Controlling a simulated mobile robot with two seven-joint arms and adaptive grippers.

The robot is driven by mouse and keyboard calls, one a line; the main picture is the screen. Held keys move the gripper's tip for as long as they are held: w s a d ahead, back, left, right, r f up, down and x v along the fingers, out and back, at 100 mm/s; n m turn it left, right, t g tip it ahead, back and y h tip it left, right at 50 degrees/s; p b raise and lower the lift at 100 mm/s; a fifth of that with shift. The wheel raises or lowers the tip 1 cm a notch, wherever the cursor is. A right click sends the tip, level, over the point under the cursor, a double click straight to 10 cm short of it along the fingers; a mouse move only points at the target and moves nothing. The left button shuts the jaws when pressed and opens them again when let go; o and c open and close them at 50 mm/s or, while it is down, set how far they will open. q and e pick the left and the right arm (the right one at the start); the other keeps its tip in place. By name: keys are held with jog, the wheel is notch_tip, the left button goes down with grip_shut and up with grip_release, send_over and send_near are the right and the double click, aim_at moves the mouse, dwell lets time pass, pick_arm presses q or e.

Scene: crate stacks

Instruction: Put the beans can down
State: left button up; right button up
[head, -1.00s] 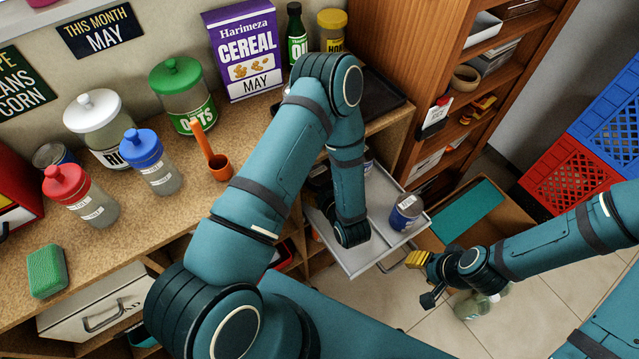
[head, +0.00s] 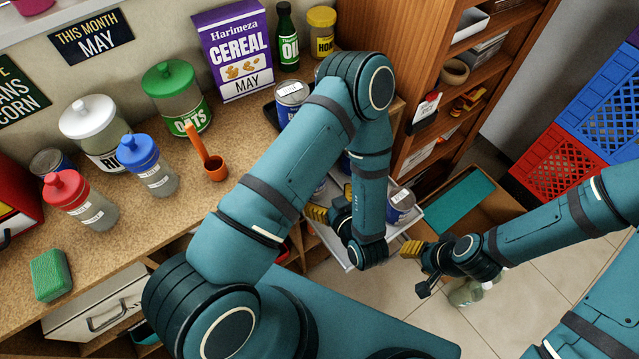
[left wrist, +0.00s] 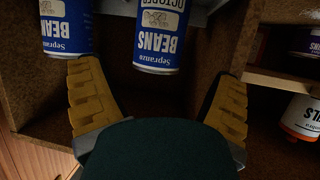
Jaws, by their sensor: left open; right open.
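Two blue beans cans show upside down in the left wrist view. One (left wrist: 158,38) stands ahead of my open left gripper (left wrist: 157,72), between the lines of its yellow fingers and apart from them. The other (left wrist: 67,28) is beside it at the left, just past the left fingertip. In the head view my left gripper (head: 330,208) is below the counter edge, partly hidden by my own arm, with nothing seen held. My right gripper (head: 412,250) is open and empty to the right of the grey pull-out tray (head: 408,228).
A blue can (head: 400,205) stands on the pull-out tray, and another (head: 291,97) is on the counter near the cereal box (head: 233,50). In the wrist view an orange-and-white can (left wrist: 302,115) stands at the right. A cardboard box (head: 470,205) is on the floor.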

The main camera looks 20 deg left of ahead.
pick_arm(q)
jog(key=d+h, duration=0.1)
jog(key=f+h, duration=0.1)
jog(key=d+g+h, duration=0.1)
jog(key=h, duration=0.1)
jog(key=shift+w+d+f+m, duration=0.3)
jog(key=shift+w+d+f, duration=0.05)
jog(key=shift+f, duration=0.05)
jog(key=h, duration=0.1)
jog(key=d+m+h, duration=0.1)
jog(key=h, duration=0.1)
jog(key=f+g+h, duration=0.1)
jog(key=shift+w+d+f+m+h, duration=0.1)
jog(key=shift+w+d+m+h, duration=0.2)
jog(key=shift+w+d+m, duration=0.1)
jog(key=m+h, duration=0.1)
jog(key=s+d+m+g+h, duration=0.1)
jog(key=s+g+h, duration=0.1)
jog(key=shift+s+d+r+m+h, duration=0.15)
jog(key=shift+d+r+m+h, duration=0.05)
jog(key=shift+r+m+h, duration=0.2)
jog(key=s+m+g+h, duration=0.1)
jog(key=s, duration=0.1)
jog(key=s+r+m+g, duration=0.1)
jog(key=s+m, duration=0.1)
jog(key=shift+a+r+g+h, duration=0.2)
jog(key=shift+g+h, duration=0.1)
jog(key=shift+h, duration=0.1)
jog(key=shift+s+r, duration=0.1)
jog(key=shift+s, duration=0.3)
